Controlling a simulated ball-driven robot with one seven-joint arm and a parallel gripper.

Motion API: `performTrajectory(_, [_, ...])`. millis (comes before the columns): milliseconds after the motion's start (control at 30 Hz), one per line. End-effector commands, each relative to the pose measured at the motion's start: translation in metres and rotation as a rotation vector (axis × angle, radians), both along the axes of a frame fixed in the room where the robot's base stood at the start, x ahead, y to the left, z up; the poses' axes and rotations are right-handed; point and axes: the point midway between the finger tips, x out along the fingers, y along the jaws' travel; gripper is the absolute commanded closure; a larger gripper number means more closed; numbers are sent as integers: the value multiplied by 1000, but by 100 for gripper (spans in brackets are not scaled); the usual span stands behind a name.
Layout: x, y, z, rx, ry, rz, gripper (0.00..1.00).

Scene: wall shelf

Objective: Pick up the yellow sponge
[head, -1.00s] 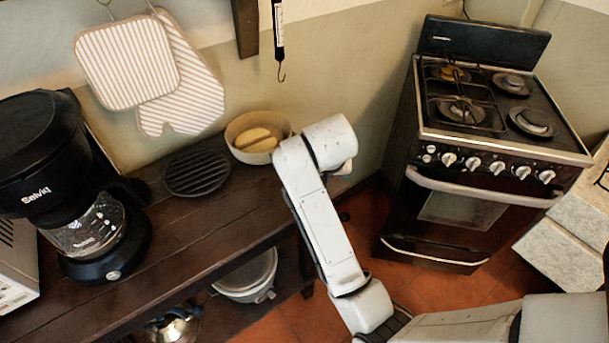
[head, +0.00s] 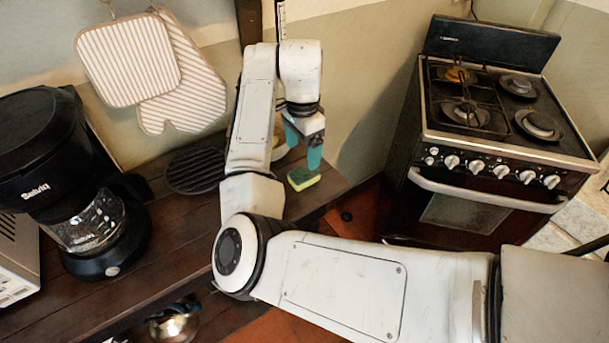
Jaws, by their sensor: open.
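The yellow sponge (head: 305,183), with a green top layer, lies on the dark wooden shelf (head: 325,188) near its right end. My gripper (head: 303,157) points down just above the sponge, with teal fingers apart and nothing seen between them. The nearer finger's tip overlaps the sponge's upper edge in the picture; I cannot tell if they touch.
A bowl (head: 279,151) is mostly hidden behind my arm and gripper. A round black grate (head: 195,170) lies left of my arm. A coffee maker (head: 95,235) stands at the left. The stove (head: 490,165) is at the right, beyond a floor gap.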

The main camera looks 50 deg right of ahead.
Motion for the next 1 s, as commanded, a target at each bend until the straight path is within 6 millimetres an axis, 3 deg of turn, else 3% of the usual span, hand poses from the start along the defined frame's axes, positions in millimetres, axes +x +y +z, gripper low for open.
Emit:
performTrajectory(133, [0,0,-23,-1,2,3,17])
performTrajectory(433, [0,-2,-47,-1,0,2,17])
performTrajectory(700, [1,-6,-83,-1,0,3,17])
performTrajectory(1000, [1,-6,-90,-2,-2,2,17])
